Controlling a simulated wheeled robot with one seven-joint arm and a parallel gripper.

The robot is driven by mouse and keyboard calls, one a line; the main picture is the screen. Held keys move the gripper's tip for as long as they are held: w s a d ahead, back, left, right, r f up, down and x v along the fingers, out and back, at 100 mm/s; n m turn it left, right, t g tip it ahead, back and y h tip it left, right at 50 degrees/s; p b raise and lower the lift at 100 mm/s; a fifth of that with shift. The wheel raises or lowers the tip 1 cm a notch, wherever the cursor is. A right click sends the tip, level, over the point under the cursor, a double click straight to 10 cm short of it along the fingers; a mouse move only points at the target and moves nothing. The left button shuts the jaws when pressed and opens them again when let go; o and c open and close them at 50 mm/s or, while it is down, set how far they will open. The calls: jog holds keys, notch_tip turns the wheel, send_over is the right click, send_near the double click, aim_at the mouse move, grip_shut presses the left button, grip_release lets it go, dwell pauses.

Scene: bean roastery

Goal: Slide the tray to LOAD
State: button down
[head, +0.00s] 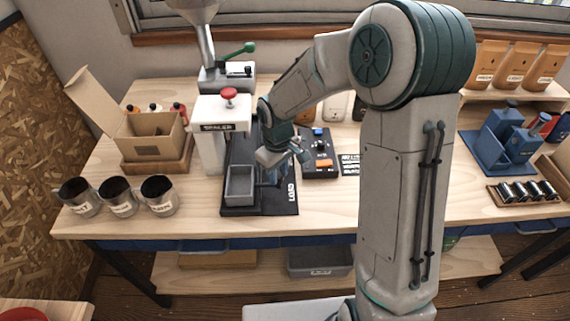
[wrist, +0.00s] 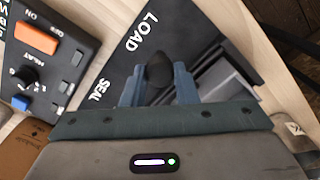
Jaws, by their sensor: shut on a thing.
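The grey open-topped tray (head: 240,186) sits at the front left of the black base plate (head: 262,209) of the sealer (head: 222,113). It looks empty. The white LOAD label (head: 291,192) is on the plate's right side, about level with the tray. My gripper (head: 270,178) is low over the plate, just right of the tray. In the wrist view my gripper (wrist: 158,88) is shut on a dark knob (wrist: 159,71), with a finger on each side. The tray (wrist: 226,82) shows just right of the fingers. The SEAL label (wrist: 101,90) lies left of them.
A control box (head: 320,155) with an orange switch stands right of the plate. The bench front right of the plate is clear.

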jog(key=shift+s, duration=0.2)
jog(key=c, duration=1.1)
grip_release()
jog(key=shift+s, duration=0.15)
jog(key=shift+r, duration=0.55)
notch_tip(320, 180, up, 13)
jog(key=shift+f+b, duration=0.1)
jog(key=shift+b, duration=0.3)
jog(key=s+d+m+t, duration=0.1)
jog(key=s+d+m, duration=0.1)
jog(key=s+d, duration=0.2)
jog(key=s+d+m+t, duration=0.1)
jog(key=s+d+m, duration=0.2)
jog(key=s, duration=0.5)
jog(key=s+d+m+t, duration=0.1)
jog(key=s+d+m, duration=0.2)
jog(key=s+d, duration=0.2)
jog(key=shift+s+d+r, duration=0.1)
jog(key=shift+s+r, duration=0.3)
jog(key=shift+s, duration=0.35)
